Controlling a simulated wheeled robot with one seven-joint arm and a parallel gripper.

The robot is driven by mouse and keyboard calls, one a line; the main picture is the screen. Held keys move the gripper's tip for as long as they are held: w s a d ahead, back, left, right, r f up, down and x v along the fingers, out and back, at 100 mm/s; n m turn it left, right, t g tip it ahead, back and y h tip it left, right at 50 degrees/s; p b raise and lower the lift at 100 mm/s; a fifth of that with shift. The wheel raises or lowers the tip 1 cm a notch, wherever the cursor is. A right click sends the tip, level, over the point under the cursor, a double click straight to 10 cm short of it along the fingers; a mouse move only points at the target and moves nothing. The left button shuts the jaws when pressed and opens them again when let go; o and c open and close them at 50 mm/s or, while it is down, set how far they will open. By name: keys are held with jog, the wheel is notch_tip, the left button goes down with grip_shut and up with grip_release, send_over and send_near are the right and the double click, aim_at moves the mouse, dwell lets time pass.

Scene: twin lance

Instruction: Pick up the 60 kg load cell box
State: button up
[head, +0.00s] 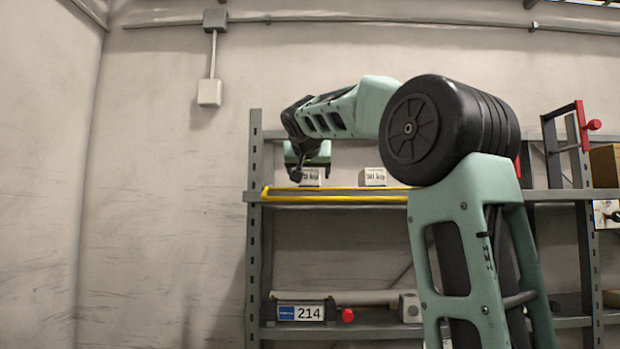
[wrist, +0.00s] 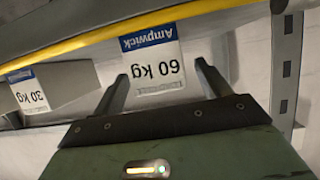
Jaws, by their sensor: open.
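The 60 kg load cell box (wrist: 152,62) is a small white box with a blue Ampwick band, upside down in the wrist view. My gripper (wrist: 161,71) is open, with one finger on each side of the box's label face as seen there. I cannot tell whether the fingers touch it. In the head view my gripper (head: 307,166) hangs at the upper shelf, in front of a small white box (head: 312,179) partly hidden by it.
A similar 30 kg box (wrist: 31,95) sits on the same shelf; it also shows in the head view (head: 375,176). A yellow bar (head: 335,197) runs along the shelf's front edge. A grey upright post (head: 254,230) stands close to the left of my gripper.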

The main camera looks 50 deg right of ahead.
jog(key=p+x, duration=0.1)
jog(key=x, duration=0.2)
jog(key=shift+d+f, duration=0.1)
jog(key=shift+c, duration=0.3)
jog(key=c, duration=1.3)
